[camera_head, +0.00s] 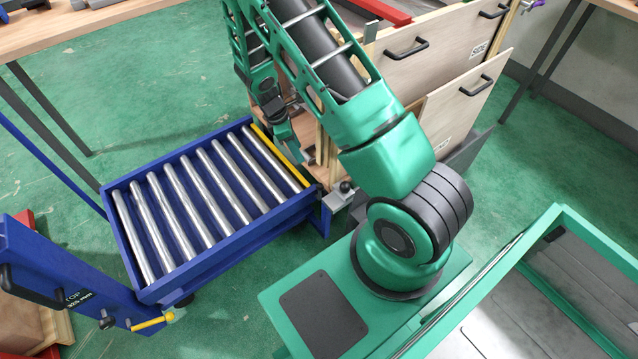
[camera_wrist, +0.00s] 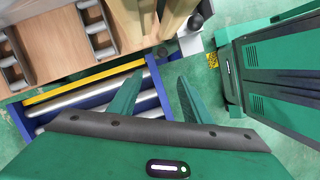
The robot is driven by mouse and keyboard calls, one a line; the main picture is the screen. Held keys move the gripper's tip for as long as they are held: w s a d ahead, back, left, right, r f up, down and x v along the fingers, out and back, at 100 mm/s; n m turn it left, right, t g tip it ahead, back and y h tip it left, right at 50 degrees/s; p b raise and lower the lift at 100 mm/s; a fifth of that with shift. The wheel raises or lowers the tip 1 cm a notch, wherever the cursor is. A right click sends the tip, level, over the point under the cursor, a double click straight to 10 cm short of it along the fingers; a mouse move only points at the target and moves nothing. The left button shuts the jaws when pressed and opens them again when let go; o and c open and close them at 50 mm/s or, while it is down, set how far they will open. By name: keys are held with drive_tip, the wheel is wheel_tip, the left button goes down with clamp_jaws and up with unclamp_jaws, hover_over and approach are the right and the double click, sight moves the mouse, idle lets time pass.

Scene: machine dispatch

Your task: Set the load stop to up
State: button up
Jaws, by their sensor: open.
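A blue roller table with steel rollers (camera_head: 200,190) has a yellow bar (camera_head: 262,140) along its right-hand end, which looks like the load stop; whether it is up or down I cannot tell. The yellow bar also shows in the wrist view (camera_wrist: 85,80). A small lever with a black knob (camera_head: 345,187) stands on a grey bracket by the table's right corner; its knob shows in the wrist view (camera_wrist: 195,22). My gripper (camera_wrist: 161,76) is open and empty, its two green fingers apart, with the bracket beyond their tips. In the head view my arm partly hides it.
A wooden cabinet with black handles (camera_head: 405,48) stands behind my arm. A blue post (camera_head: 60,275) with a yellow handle (camera_head: 150,323) is at the lower left. A green-framed unit (camera_head: 500,255) is at the right. Green floor shows left of the rollers.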

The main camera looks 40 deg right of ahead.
sight(318, 184)
drive_tip(key=s+d+f+n, duration=0.1)
drive_tip(key=d+f, duration=0.1)
drive_tip(key=f, duration=0.4)
drive_tip(key=s+d+f+n, duration=0.1)
drive_tip(key=f, duration=0.6)
drive_tip(key=s+d+f+n+h, duration=0.1)
drive_tip(key=s+d+f, duration=0.1)
drive_tip(key=f, duration=0.5)
drive_tip(key=shift+s+d+f+g, duration=0.1)
drive_tip(key=shift+d+g, duration=0.25)
drive_tip(key=shift+g, duration=0.05)
